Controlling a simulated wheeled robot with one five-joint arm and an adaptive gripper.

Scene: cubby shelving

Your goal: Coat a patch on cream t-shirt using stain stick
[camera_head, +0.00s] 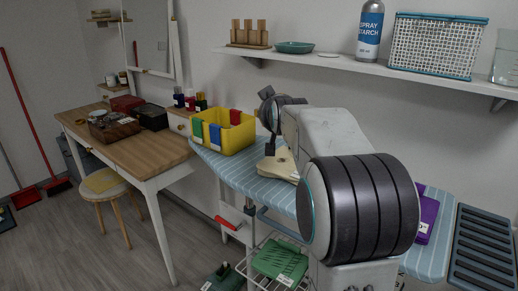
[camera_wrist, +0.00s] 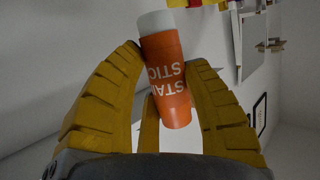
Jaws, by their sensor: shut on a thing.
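The stain stick (camera_wrist: 170,75) is an orange tube with a white end, lettered "STAIN STICK". In the wrist view it sits between the yellow fingers of my gripper (camera_wrist: 165,62), which is shut on it. The stick is tilted slightly. The cream t-shirt (camera_head: 281,166) lies folded on the blue striped ironing board (camera_head: 232,172) in the head view. My arm hides its right part, and I cannot see a patch on it. The gripper's fingers and the stick cannot be made out in the head view.
A yellow bin (camera_head: 229,138) with coloured items stands on the board's left end. A purple item (camera_head: 428,213) lies right of my arm. Above, a wall shelf (camera_head: 340,63) holds a spray starch bottle (camera_head: 369,32) and a woven basket (camera_head: 436,46). A wooden desk (camera_head: 128,146) stands left.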

